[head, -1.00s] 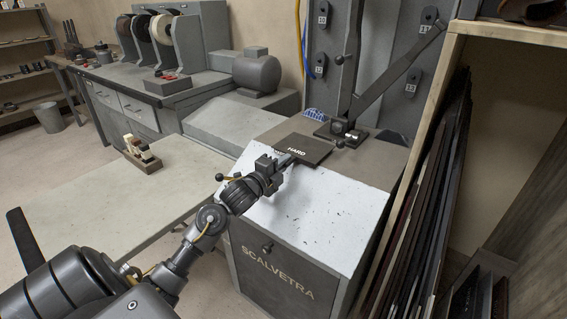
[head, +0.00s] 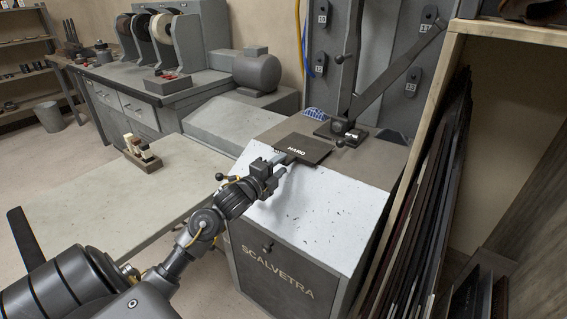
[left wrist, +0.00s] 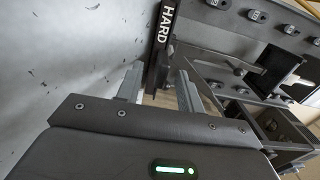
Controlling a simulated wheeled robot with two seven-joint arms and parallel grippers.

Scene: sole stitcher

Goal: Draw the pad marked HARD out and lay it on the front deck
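The pad marked HARD (head: 306,148) is a flat dark plate with white lettering. It lies on the grey-brown top deck (head: 268,137) of the SCALVETRA machine, at the edge above the pale sloping front, with a narrow dark tab toward my gripper. My left gripper (head: 277,166) is at the tab's end, its fingers spread. In the left wrist view the lettered pad (left wrist: 166,26) is seen foreshortened beyond the open fingers (left wrist: 158,92), with the dark tab between them and apparent gaps on both sides. My right gripper is not in view.
A lever post on a black base (head: 340,131) stands just behind the pad. Numbered holders (head: 323,14) hang on the grey column. A pale table (head: 110,195) lies left, and a rack of dark sheets (head: 425,205) stands right. Open space lies above the sloping front (head: 305,205).

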